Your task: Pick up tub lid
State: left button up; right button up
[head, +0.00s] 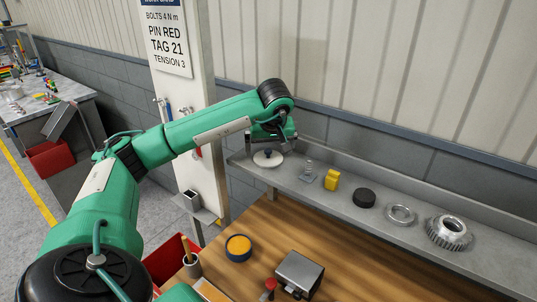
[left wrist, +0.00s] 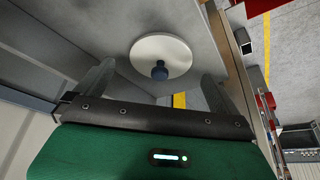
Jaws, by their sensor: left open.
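A white round lid (head: 265,160) with a dark knob lies flat at the left end of the grey shelf; I take it for the tub lid. It also shows in the left wrist view (left wrist: 148,50), with its dark blue knob (left wrist: 160,70) facing the camera. My left gripper (head: 270,147) is over the lid, with its jaws apart. In the left wrist view, the two fingers of the left gripper (left wrist: 157,77) stand on either side of the knob. I cannot tell how far the fingertips are from it. My right gripper is not in view.
The grey shelf (head: 305,187) also carries a small clear piece (head: 308,172), a yellow block (head: 332,180), a black puck (head: 364,198), a metal ring (head: 400,214) and a gear (head: 449,232). A yellow-topped round tub (head: 238,247) and a metal box (head: 299,273) stand on the wooden bench (head: 350,265).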

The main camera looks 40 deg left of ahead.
pick_arm(q)
jog(key=shift+p+x, duration=0.35)
jog(key=shift+x, duration=0.6)
jog(key=shift+w+a+f, duration=0.1)
jog(key=shift+a+f, duration=0.2)
jog(key=shift+f, duration=0.1)
jog(key=c, duration=0.9)
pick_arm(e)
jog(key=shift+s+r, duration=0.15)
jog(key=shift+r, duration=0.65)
pick_arm(q)
jog(key=shift+r, duration=0.2)
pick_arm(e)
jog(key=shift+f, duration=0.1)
pick_arm(q)
jog(key=shift+r+b, duration=0.3)
jog(key=shift+r, duration=0.25)
notch_tip(320, 180, up, 10)
jog(key=b, duration=0.3)
notch_tip(320, 180, up, 8)
jog(key=p, duration=0.2)
send_over(269, 153)
jog(key=shift+r, duration=0.1)
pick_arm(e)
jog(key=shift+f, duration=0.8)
